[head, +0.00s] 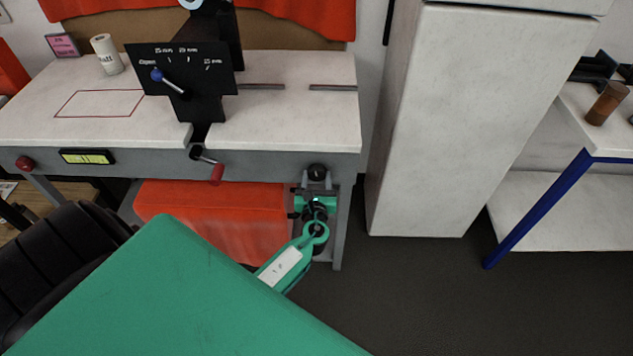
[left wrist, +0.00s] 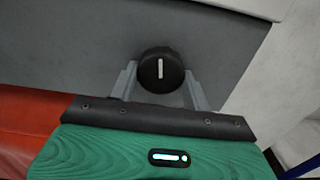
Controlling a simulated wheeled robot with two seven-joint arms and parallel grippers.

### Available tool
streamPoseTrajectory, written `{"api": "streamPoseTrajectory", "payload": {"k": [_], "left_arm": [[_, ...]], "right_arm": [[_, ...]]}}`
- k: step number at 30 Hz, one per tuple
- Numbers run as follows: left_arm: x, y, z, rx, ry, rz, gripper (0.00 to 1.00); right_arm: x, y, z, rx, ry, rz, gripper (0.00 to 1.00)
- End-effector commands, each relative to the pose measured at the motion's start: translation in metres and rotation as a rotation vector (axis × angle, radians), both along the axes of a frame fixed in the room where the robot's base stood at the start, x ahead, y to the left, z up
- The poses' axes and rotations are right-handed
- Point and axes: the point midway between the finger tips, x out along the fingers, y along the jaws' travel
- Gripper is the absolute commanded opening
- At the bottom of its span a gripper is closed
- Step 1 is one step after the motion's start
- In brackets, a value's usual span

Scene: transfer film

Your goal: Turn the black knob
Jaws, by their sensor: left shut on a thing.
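The black knob (head: 317,171) is on the grey front of the bench, near its right end. In the left wrist view the round knob (left wrist: 161,69) shows face-on, with a white line standing nearly upright on it. My left gripper (head: 317,184) reaches up to it from below. In the left wrist view its two grey fingers (left wrist: 160,84) stand on either side of the knob, shut on it. Where the fingers touch the knob's sides is hard to see. My right gripper is not in view.
The white-topped bench (head: 290,110) carries a black panel with a blue-tipped lever (head: 171,84) and a white roll (head: 106,54). A red-handled crank (head: 216,174) and a red button (head: 25,163) are on its front. An orange-red box (head: 215,215) sits below. A white cabinet (head: 460,120) stands right.

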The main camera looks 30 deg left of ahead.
Motion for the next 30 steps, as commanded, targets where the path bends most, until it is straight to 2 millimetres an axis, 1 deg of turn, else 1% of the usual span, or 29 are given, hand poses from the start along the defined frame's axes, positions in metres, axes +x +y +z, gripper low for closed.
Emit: {"api": "streamPoseTrajectory", "payload": {"k": [1,6,20,21,24,30], "left_arm": [[0.0,0.0,-0.004,-0.034,-0.022,0.0,0.25],[0.0,-0.001,-0.005,-0.169,-0.104,0.0,0.25],[0.001,-0.002,-0.004,-0.54,-0.331,0.0,0.25],[0.001,-0.003,-0.004,-0.57,-0.35,0.0,0.25],[0.001,-0.003,-0.004,-0.643,-0.393,0.0,0.25],[0.001,-0.003,-0.002,-0.768,-0.47,0.001,0.25]], "right_arm": [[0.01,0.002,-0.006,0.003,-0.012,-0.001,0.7],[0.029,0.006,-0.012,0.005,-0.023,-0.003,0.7],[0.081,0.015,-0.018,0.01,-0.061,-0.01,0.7],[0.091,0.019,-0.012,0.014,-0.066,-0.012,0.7],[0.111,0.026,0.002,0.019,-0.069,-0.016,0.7],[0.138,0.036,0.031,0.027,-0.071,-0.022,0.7]]}}
